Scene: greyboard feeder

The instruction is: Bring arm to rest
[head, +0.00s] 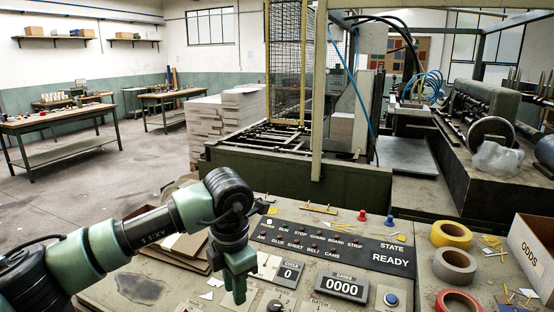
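My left arm comes in from the lower left, in green and black, and reaches over the control panel (350,240). My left gripper (238,288) points down above the panel's left part, beside the cycle counter (289,272). Its fingers overlap in this view, so I cannot tell how far apart they are. I see nothing held in it. My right gripper is not in view.
The panel top carries a CASES counter (342,288), a blue button (391,299), tape rolls (451,234) and paper scraps. An ODDS box (533,255) stands at the right edge. Brown boards (187,243) lie behind my forearm. The caged feeder machine (290,150) stands beyond.

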